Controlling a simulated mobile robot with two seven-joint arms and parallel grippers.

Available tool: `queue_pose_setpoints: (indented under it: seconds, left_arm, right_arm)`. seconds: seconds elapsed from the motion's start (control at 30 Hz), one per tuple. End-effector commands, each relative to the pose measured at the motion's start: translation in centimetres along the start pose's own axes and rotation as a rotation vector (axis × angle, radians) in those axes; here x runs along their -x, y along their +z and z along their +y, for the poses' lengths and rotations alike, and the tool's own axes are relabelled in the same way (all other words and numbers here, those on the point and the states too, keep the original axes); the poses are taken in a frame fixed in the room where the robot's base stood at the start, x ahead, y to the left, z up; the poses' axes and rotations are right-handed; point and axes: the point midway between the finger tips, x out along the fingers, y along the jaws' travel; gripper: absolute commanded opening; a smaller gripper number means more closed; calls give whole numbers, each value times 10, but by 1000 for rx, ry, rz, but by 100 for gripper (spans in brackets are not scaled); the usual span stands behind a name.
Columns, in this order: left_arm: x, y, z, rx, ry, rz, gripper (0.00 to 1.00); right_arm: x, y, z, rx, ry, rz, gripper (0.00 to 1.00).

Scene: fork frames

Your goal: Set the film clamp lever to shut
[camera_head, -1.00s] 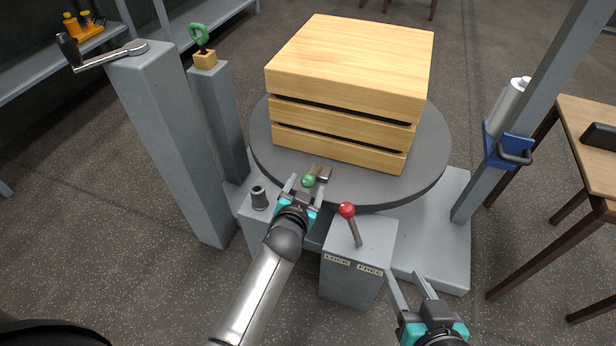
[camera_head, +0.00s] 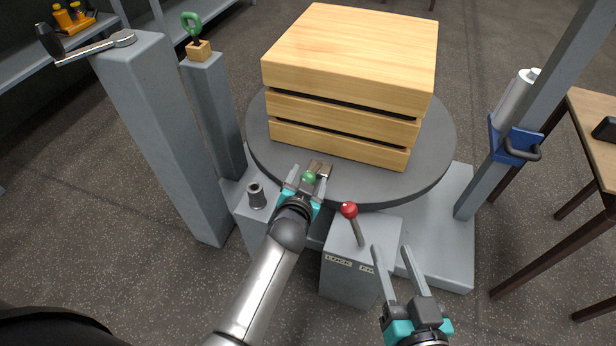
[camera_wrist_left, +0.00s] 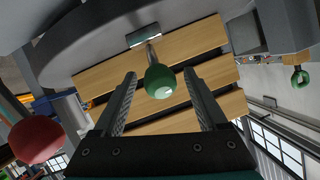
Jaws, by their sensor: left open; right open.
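The film clamp lever (camera_head: 309,177) has a green ball knob and sits by a small metal-and-brown clamp (camera_head: 320,169) at the turntable's near edge. My left gripper (camera_head: 307,183) is open around the knob. In the left wrist view, the green knob (camera_wrist_left: 160,82) stands between the two spread fingers, with a gap on each side. Its thin stem runs to a bright metal bracket (camera_wrist_left: 143,37). Whether the clamp is open or shut cannot be told. My right gripper (camera_head: 391,254) is open and empty, right of the red-knobbed lever (camera_head: 349,211).
A wooden crate stack (camera_head: 350,50) stands on the dark round turntable (camera_head: 430,165). The red-knobbed lever is on a labelled grey box (camera_head: 345,287). A dark cylindrical post (camera_head: 257,196) stands left of my left gripper. A crank (camera_head: 90,47) and a green-handled tool (camera_head: 192,26) top the left columns.

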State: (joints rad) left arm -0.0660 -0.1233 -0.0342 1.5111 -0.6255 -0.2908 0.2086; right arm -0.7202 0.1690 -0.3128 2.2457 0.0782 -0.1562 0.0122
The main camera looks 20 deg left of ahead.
Motion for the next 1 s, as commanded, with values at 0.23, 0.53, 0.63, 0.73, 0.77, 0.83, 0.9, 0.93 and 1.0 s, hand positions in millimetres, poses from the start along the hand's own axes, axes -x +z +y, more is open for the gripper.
queue_pose_setpoints:
  seconds: [0.23, 0.53, 0.63, 0.73, 0.77, 0.83, 0.9, 0.93, 1.0]
  left_arm:
    - [0, 0, 0, 1, 0, 0, 53]
    - [0, 0, 0, 1, 0, 0, 19]
    - [0, 0, 0, 1, 0, 0, 8]
    - [0, 0, 0, 0, 0, 0, 0]
    - [0, 0, 0, 0, 0, 0, 0]
    - [0, 0, 0, 0, 0, 0, 0]
    - [0, 0, 0, 0, 0, 1, 0]
    - [0, 0, 0, 0, 0, 1, 0]
    - [0, 0, 0, 0, 0, 0, 0]
  right_arm:
    - [0, 0, 0, 0, 0, -1, 50]
    - [0, 0, 0, 0, 0, -2, 50]
    - [0, 0, 0, 1, 0, -2, 50]
    - [0, 0, 0, 1, 0, -2, 50]
    - [0, 0, 0, 1, 0, -2, 50]
    - [0, 0, 0, 1, 0, -2, 50]
    - [0, 0, 0, 1, 0, -2, 50]
    - [0, 0, 0, 1, 0, -2, 50]
    - [0, 0, 0, 1, 0, -2, 50]
